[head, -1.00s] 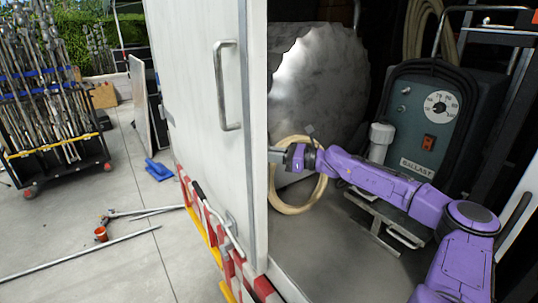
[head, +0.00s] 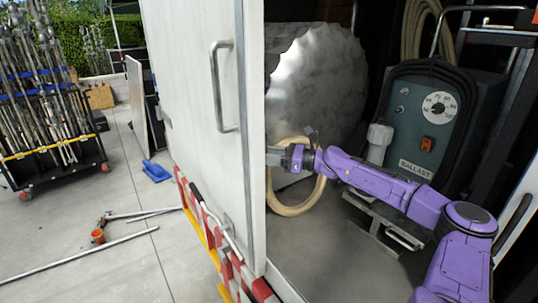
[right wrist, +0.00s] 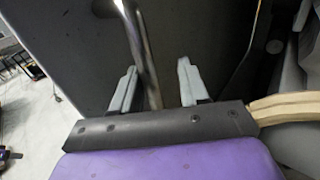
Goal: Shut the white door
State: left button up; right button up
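The white door (head: 190,70) stands open on the left in the head view, with a metal handle (head: 223,87) on its outer face. My right gripper (head: 276,157) is just past the door's free edge, on its inner side, its tips close to the door. In the right wrist view my right gripper (right wrist: 158,88) is open, its two grey fingers apart. A metal bar (right wrist: 138,45) on the dark panel runs down between the fingers, nearer the left one; I cannot tell whether they touch. My left gripper is not in view.
Inside the truck are a large silver drum (head: 316,85), a coiled hose (head: 300,205) and a ballast box (head: 425,125). Red-and-white barriers (head: 205,225) stand below the door. Outside are a rack of stands (head: 50,100) and poles (head: 80,262) on the pavement.

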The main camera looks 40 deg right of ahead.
jog(key=b+v, duration=0.2)
jog(key=v, duration=0.8)
jog(key=shift+s+d, duration=0.15)
jog(key=shift+s, duration=0.05)
jog(key=shift+w, duration=0.1)
